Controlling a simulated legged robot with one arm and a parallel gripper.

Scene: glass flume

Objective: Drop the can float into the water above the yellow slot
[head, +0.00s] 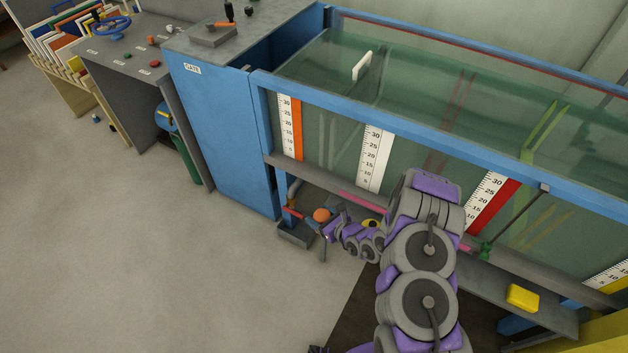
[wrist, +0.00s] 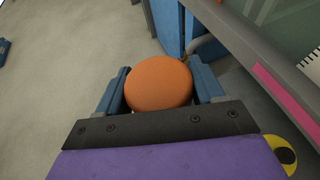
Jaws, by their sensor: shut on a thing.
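The can float (wrist: 158,83), an orange thing with a round face, sits between the two blue fingers of my gripper (wrist: 160,88) in the wrist view. The fingers are shut on its sides. In the head view the float (head: 321,215) is held low, outside the flume, below its front glass and near the blue gate cabinet. The glass flume (head: 330,145) holds greenish water. A yellow-green band (head: 543,130) crosses it at the right, and a yellow strip (head: 614,287) stands by the rightmost scale. My arm hides part of the flume's lower front.
The blue gate cabinet (head: 222,130) stands left of the flume. The blue top rail (head: 400,122) runs along the front glass. A white plate (head: 362,66) stands up in the flume's left part. A yellow block (head: 522,296) lies on the lower shelf. The floor at left is clear.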

